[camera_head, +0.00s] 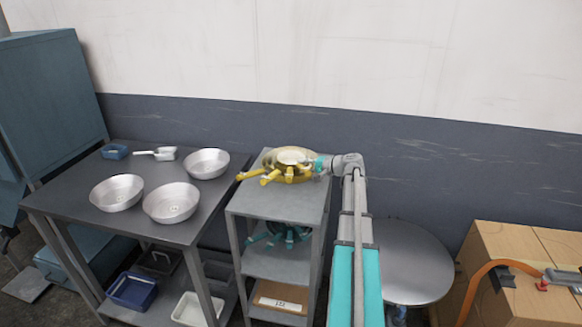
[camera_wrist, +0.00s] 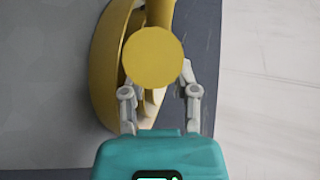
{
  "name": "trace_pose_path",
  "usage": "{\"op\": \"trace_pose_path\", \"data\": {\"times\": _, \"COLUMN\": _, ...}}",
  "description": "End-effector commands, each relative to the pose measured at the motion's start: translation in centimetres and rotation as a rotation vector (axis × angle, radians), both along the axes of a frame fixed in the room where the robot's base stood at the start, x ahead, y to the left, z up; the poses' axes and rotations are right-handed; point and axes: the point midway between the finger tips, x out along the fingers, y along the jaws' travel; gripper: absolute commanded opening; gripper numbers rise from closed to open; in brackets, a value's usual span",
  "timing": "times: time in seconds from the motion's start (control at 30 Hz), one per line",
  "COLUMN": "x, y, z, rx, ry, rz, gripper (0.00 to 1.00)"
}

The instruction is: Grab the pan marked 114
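A yellow pan (camera_head: 292,153) with yellow handles lies on the grey top board of a shelf rack in the head view. No marking 114 can be read on it. In the wrist view a yellow round end (camera_wrist: 152,57) stands in front of a curved yellow rim (camera_wrist: 104,60). My gripper (camera_head: 322,166) is at the right side of the pan. In the wrist view the fingers of my gripper (camera_wrist: 158,85) stand apart on either side of the yellow parts. The round end hides part of the fingertips, and no firm contact shows.
A teal piece (camera_head: 280,232) and a labelled box (camera_head: 282,297) sit on the rack's lower shelves. Three silver bowls, one of them here (camera_head: 171,203), and a scoop (camera_head: 160,153) stand on the left table (camera_head: 75,187). A round grey top (camera_head: 412,262) and cardboard boxes (camera_head: 505,255) are right.

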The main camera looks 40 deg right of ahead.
Motion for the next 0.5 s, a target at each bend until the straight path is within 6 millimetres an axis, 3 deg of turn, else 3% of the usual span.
{"op": "trace_pose_path", "data": {"times": 0.2, "x": -0.04, "y": -0.04, "z": 0.00, "rx": 0.000, "ry": 0.000, "rz": 0.000, "gripper": 0.39}}
{"op": "trace_pose_path", "data": {"times": 0.4, "x": -0.05, "y": -0.06, "z": 0.00, "rx": 0.000, "ry": 0.000, "rz": 0.000, "gripper": 0.02}}
{"op": "trace_pose_path", "data": {"times": 0.5, "x": -0.06, "y": -0.07, "z": -0.01, "rx": 0.000, "ry": 0.000, "rz": -0.001, "gripper": 0.00}}
